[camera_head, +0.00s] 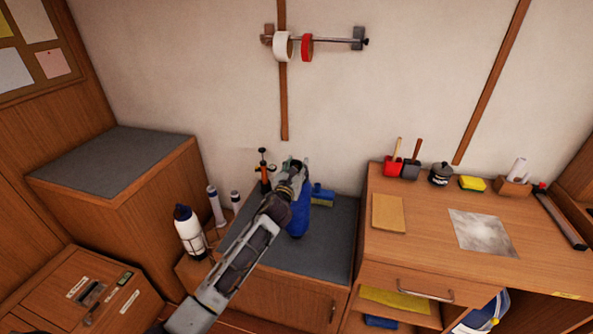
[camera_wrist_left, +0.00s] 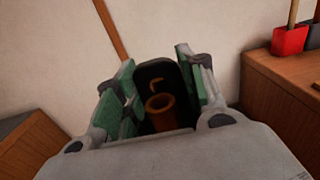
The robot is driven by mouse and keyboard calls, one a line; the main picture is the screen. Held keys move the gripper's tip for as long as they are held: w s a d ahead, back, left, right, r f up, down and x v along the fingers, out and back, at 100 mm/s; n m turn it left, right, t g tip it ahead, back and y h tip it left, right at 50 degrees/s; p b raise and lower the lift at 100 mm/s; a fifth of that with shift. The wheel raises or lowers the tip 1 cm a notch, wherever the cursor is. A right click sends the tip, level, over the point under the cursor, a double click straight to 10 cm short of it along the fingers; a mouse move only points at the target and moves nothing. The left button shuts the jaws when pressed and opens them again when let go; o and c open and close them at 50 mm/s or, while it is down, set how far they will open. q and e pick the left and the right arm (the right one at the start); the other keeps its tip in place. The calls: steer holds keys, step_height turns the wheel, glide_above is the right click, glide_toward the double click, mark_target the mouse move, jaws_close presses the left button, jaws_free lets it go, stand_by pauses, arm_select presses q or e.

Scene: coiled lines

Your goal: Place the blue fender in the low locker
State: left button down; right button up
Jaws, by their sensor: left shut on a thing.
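The blue fender (camera_head: 299,217) hangs or stands upright over the low locker (camera_head: 333,255), a cabinet with a grey top. My left gripper (camera_head: 294,170) is shut on the fender's upper end. In the left wrist view, the green finger pads (camera_wrist_left: 160,95) flank a dark part with a brown ring-shaped piece; no blue shows there. I cannot tell whether the fender's bottom touches the grey top. My left forearm hides part of the locker. My right gripper is not in view.
A blue brush (camera_head: 322,195) lies behind the fender; an orange-and-black pump (camera_head: 263,172) stands left of it. A white bottle-shaped fender (camera_head: 189,232) stands in a rack further left. A taller grey-topped locker (camera_head: 110,160) and a wooden desk (camera_head: 430,222) flank the spot.

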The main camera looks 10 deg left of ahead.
arm_select(q)
steer(key=shift+f, duration=0.35)
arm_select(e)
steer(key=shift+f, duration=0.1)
arm_select(q)
steer(key=shift+f, duration=0.1)
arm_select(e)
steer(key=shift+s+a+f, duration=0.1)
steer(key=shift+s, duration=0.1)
arm_select(q)
steer(key=c, duration=0.9)
jaws_free()
steer(key=shift+f, duration=0.1)
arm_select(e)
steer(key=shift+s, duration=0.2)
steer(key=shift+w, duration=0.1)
arm_select(q)
steer(key=shift+s, duration=1.25)
steer(key=shift+s+a, duration=0.15)
steer(key=shift+s, duration=2.25)
steer(key=shift+s+a, duration=0.1)
steer(key=shift+s, duration=2.25)
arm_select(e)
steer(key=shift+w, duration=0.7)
